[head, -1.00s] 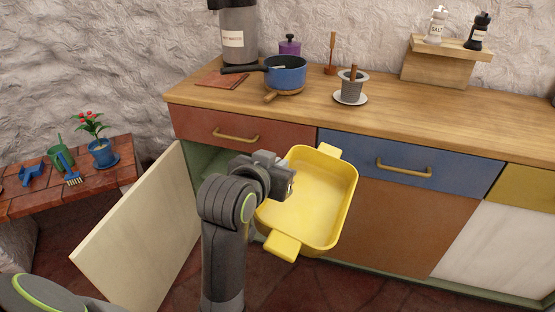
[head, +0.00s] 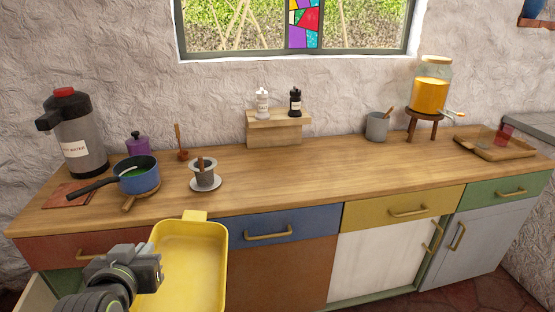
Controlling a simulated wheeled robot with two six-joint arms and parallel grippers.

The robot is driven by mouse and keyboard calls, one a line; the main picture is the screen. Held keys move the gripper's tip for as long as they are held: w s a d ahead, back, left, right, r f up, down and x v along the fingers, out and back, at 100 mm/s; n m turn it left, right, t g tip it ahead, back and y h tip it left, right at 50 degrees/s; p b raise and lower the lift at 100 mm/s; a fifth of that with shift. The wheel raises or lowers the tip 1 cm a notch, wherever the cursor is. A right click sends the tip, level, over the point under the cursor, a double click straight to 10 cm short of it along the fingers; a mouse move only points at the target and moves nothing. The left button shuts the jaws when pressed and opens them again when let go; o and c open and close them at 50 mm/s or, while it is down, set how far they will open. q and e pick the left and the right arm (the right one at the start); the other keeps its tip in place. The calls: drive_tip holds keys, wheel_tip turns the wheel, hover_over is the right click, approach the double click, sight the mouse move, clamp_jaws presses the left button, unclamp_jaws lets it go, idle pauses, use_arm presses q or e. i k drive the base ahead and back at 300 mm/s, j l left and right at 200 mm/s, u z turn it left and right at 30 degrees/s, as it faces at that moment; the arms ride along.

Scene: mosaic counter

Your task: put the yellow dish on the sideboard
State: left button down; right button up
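The yellow dish (head: 190,262) is in the lower left of the head view, in front of the cabinet fronts and below the counter top. It is a deep rectangular dish with a tab handle at its far end. My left gripper (head: 152,266) is at the dish's left wall and appears shut on it; the fingertips are partly hidden. The wooden-topped sideboard (head: 300,170) runs along the wall behind the dish. My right gripper is not in view.
On the sideboard stand a blue pan (head: 137,174), a grey drip cup (head: 204,178), a dispenser (head: 80,135), a shaker shelf (head: 275,128), a grey mug (head: 377,126), a juice jar (head: 430,90) and a tray (head: 495,146). The middle of the top is clear.

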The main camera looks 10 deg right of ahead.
sight(370, 168)
drive_tip(key=i+l+u, duration=0.2)
drive_tip(key=i+l, duration=0.15)
drive_tip(key=l, duration=0.75)
drive_tip(key=i+l+u, duration=0.15)
drive_tip(key=l, duration=0.95)
drive_tip(key=i+l+u, duration=0.2)
drive_tip(key=l, duration=0.95)
drive_tip(key=i+l+u, duration=0.15)
drive_tip(key=l, duration=1.05)
drive_tip(key=i+l+u, duration=0.2)
drive_tip(key=l, duration=0.95)
drive_tip(key=k, duration=0.05)
